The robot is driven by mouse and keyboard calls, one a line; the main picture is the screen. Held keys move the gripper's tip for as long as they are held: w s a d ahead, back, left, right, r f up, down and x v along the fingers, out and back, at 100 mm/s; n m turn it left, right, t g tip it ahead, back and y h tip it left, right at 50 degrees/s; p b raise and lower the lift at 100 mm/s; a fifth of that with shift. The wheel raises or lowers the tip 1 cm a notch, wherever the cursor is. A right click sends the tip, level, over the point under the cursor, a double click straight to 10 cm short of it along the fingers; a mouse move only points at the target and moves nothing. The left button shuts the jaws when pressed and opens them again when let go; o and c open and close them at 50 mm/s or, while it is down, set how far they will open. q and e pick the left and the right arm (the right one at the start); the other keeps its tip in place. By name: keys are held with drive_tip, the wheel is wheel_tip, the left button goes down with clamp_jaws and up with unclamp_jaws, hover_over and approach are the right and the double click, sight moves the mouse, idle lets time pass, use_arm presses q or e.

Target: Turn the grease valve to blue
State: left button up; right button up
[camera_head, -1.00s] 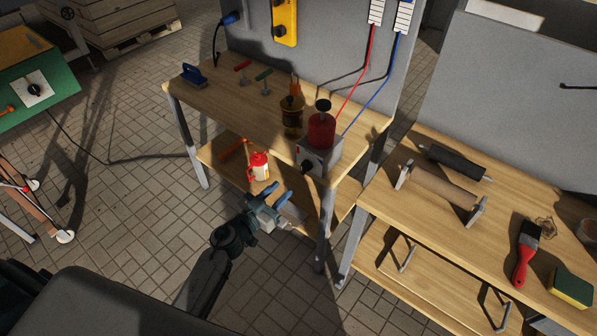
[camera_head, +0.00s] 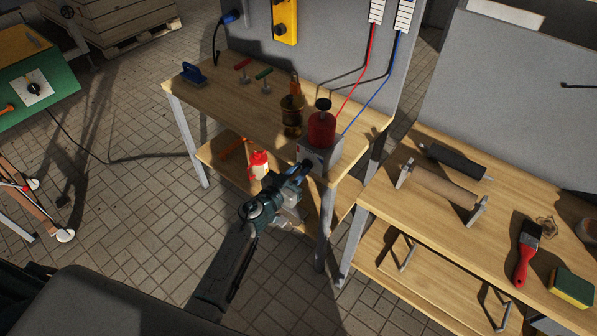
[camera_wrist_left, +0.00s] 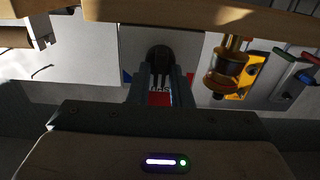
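The grease unit is a grey box (camera_head: 331,158) with a red cylinder (camera_head: 322,130) and black top cap, at the front right corner of the workbench. Its valve knob, black, is on the front face; it shows in the left wrist view (camera_wrist_left: 160,56), with small red and blue marks beside it. My left gripper (camera_head: 301,170) is up against that face. In the left wrist view its two fingers (camera_wrist_left: 161,82) lie on either side of the knob; I cannot tell whether they press on it. The knob's pointing direction is mostly hidden. My right gripper is not in view.
A brass cup (camera_head: 291,115) stands beside the unit. Red and blue lines run up to the grey back panel (camera_head: 340,55). A red and white can (camera_head: 259,164) sits on the lower shelf, close to my left arm. A second bench (camera_head: 440,230) stands at the right.

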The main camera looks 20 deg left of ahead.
use_arm(q)
clamp_jaws()
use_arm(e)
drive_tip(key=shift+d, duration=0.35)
